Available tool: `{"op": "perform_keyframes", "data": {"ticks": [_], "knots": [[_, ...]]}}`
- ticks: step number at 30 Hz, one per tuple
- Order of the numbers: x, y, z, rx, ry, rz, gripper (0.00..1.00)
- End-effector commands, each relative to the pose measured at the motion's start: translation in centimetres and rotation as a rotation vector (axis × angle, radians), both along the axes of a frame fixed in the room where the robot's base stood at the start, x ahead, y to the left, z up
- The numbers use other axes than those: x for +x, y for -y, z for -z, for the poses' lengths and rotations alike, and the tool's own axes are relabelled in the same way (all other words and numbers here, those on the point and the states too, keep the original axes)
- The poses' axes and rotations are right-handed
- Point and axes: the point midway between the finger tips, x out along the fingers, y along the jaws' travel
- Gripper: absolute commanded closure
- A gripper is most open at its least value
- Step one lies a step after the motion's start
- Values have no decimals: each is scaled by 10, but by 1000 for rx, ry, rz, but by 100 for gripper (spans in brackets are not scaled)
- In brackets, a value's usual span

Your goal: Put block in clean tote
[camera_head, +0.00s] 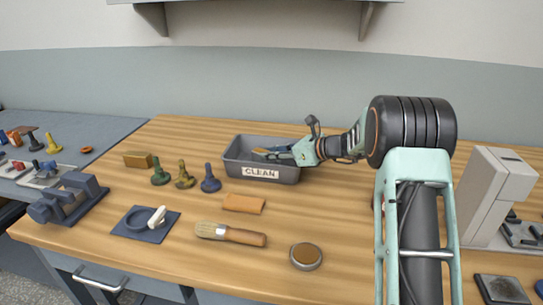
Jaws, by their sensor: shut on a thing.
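The clean tote (262,173) is a grey open box with a white "CLEAN" label on its front, standing toward the back of the wooden bench. My gripper (279,153) reaches in from the right, low over the tote's opening. It is shut on a small block (261,151), of which a tan-orange part shows at the fingertips. The block is inside the tote's outline; whether it touches the floor is hidden by the front wall and my fingers.
A brown block (138,160), three bobbin-like pegs (185,175), an orange pad (243,204), a brush (230,234) and a round tin (306,256) lie around the tote. A dark vise (68,200) stands left, a grey machine (490,195) right.

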Motion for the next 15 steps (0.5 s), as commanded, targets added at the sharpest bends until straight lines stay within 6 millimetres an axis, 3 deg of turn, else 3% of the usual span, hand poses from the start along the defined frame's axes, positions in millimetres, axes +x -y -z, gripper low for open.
{"op": "perform_keyframes", "data": {"ticks": [12,13,15], "knots": [[0,0,6,2,5,0,100],[0,0,7,0,3,0,74],[0,0,7,0,2,0,66]]}}
